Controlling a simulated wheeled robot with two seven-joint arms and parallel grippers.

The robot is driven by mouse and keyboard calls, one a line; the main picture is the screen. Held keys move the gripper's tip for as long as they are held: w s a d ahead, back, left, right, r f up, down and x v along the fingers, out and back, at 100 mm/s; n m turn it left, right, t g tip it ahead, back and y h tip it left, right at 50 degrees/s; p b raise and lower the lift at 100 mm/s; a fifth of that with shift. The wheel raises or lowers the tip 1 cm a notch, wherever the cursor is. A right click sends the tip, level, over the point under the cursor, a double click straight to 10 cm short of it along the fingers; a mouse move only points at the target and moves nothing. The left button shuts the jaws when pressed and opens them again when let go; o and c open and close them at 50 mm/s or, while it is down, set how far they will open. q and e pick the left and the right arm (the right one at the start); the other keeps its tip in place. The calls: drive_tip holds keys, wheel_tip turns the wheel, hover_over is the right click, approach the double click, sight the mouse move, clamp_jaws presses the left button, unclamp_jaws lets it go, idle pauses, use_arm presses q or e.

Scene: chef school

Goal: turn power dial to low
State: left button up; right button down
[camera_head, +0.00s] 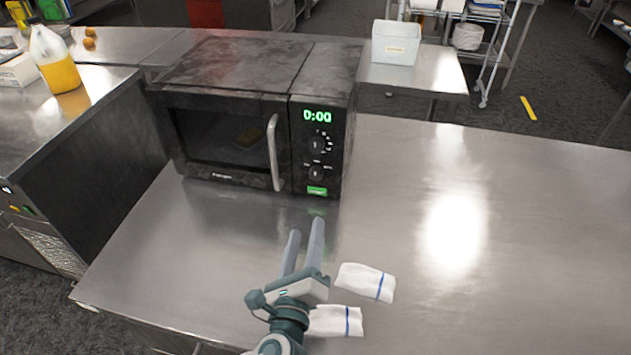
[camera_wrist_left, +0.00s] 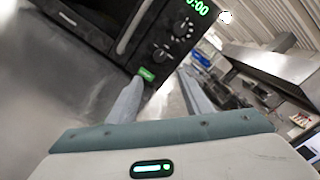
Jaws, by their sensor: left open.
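A black microwave (camera_head: 235,62) stands on the steel counter in the head view, door closed. Its right-hand panel has a green 0:00 display, an upper dial (camera_head: 317,146) and a lower dial (camera_head: 316,173), above a green button (camera_head: 317,190). I cannot read which dial is for power. The left wrist view shows the upper dial (camera_wrist_left: 181,28) and lower dial (camera_wrist_left: 160,52) beyond the fingers. My left gripper (camera_head: 306,226) is open and empty, in front of and below the panel, apart from both dials. My right gripper is not in view.
Two white cloths with blue stripes, one upper (camera_head: 365,282) and one lower (camera_head: 337,321), lie beside my left wrist. The steel counter (camera_head: 400,200) is clear to the right. A bottle of yellow liquid (camera_head: 62,72) stands at left. A white bin (camera_head: 396,45) stands behind.

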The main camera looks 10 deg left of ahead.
sight(316, 177)
use_arm(q)
drive_tip(key=w+p, duration=0.1)
drive_tip(key=w, duration=0.3)
drive_tip(key=w+p, duration=0.1)
drive_tip(key=w, duration=0.4)
drive_tip(key=w+a+p, duration=0.1)
drive_tip(key=w, duration=0.4)
drive_tip(key=shift+r+p, duration=0.15)
drive_tip(key=shift+p, duration=0.2)
drive_tip(key=shift+w+a, duration=0.15)
drive_tip(key=shift+w, duration=0.75)
drive_tip(key=shift+c, duration=0.3)
drive_tip(key=c, duration=1)
